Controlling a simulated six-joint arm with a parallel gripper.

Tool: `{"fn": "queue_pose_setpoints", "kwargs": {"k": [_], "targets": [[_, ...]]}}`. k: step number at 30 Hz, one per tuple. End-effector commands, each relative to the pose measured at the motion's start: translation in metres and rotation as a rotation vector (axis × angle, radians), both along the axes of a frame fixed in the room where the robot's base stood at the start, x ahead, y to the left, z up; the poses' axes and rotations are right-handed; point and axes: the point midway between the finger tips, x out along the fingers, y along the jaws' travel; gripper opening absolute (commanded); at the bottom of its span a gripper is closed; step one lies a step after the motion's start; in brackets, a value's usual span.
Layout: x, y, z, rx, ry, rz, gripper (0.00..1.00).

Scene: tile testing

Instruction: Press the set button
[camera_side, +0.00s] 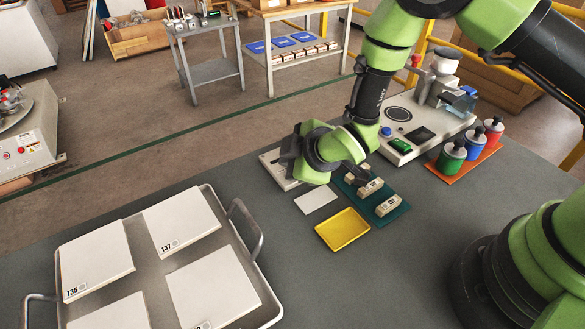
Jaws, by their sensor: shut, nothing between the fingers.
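A light-grey flat device (274,170) lies on the bench, partly hidden under my gripper. My gripper (288,160) is over the device's upper right part; its fingertips are small and dark here, and I cannot tell whether they touch it. It is shut with nothing held. Any button below the gripper is hidden. A larger grey machine (425,130) stands to the right, with a blue round button (386,131), a green-lit display (400,146) and a dark round plate. I cannot read which control is marked set.
A white tile (316,200), a yellow tray (343,229) and a teal mat (396,212) with small labelled blocks lie close in front. Bottles on an orange tray (440,172) stand right. A metal tray (256,268) with large white tiles fills the lower left.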

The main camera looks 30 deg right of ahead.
Motion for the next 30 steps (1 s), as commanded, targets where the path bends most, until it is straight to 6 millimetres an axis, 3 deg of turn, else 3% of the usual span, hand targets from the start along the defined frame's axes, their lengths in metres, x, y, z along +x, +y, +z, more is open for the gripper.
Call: {"fn": "queue_pose_setpoints", "kwargs": {"k": [30], "targets": [[-0.0001, 0.0, -0.0082, 0.0, 0.001, -0.001, 0.0]]}}
